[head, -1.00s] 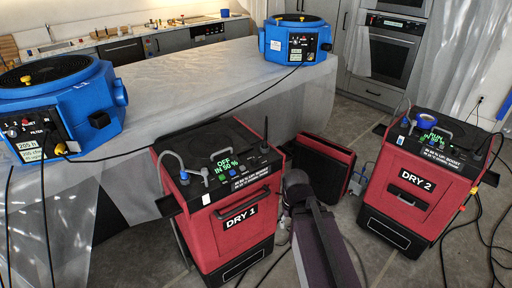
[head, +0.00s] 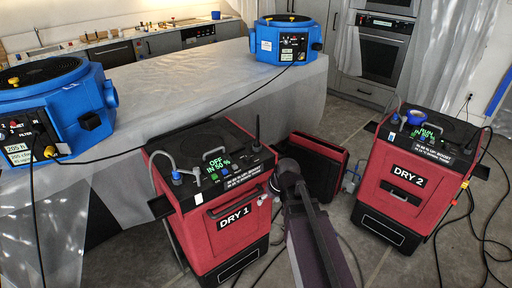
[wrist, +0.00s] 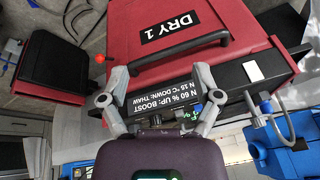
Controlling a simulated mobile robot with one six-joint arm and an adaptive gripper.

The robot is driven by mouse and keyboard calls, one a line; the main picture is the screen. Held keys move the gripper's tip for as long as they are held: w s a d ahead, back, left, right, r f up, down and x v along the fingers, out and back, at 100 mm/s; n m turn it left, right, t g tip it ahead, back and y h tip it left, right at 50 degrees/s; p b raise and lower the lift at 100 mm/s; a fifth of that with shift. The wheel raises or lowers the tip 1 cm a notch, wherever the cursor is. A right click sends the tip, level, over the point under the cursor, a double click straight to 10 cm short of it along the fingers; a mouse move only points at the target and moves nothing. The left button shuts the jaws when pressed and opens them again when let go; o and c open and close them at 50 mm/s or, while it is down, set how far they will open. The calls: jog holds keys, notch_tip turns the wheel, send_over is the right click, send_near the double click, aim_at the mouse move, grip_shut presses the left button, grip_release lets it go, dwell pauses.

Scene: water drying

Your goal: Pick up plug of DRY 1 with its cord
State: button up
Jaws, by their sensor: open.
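DRY 1 (head: 228,240) is a red case with a black top, a green display reading "OFF" and a grey hose at its left. In the wrist view its labelled red face (wrist: 190,15) is close and upside down. My gripper (wrist: 160,74) is open, its two grey fingers spread in front of the black panel and handle edge, with nothing seen between them. In the head view my dark arm reaches to the right side of DRY 1, and the fingers are hard to make out. I cannot pick out the plug of DRY 1 or its cord with certainty.
DRY 2 (head: 398,190) stands at the right with loose cords on the floor beside it. A red and black case (head: 318,162) is behind my arm. Two blue machines (head: 285,42) stand on the sheet-covered counter (head: 190,80). Some grey floor is clear between the dryers.

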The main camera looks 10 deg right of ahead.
jog(key=w+r+n+t+y+b, duration=0.2)
jog(key=w+t, duration=0.3)
jog(key=w, duration=0.9)
jog(key=t+b, duration=0.2)
jog(key=t, duration=0.3)
send_near(258, 141)
jog(key=v, duration=0.2)
jog(key=shift+d+r, duration=0.15)
jog(key=shift+d, duration=0.1)
jog(key=shift+b+x, duration=1.45)
jog(key=shift+x, duration=2.85)
jog(key=shift+a, duration=0.15)
jog(key=shift+f+b+x, duration=0.15)
jog(key=shift+b+x, duration=0.4)
jog(key=shift+x, duration=0.7)
jog(key=shift+f+b+x, duration=0.15)
jog(key=shift+b+x, duration=0.4)
jog(key=shift+x, duration=0.75)
jog(key=shift+s, duration=0.15)
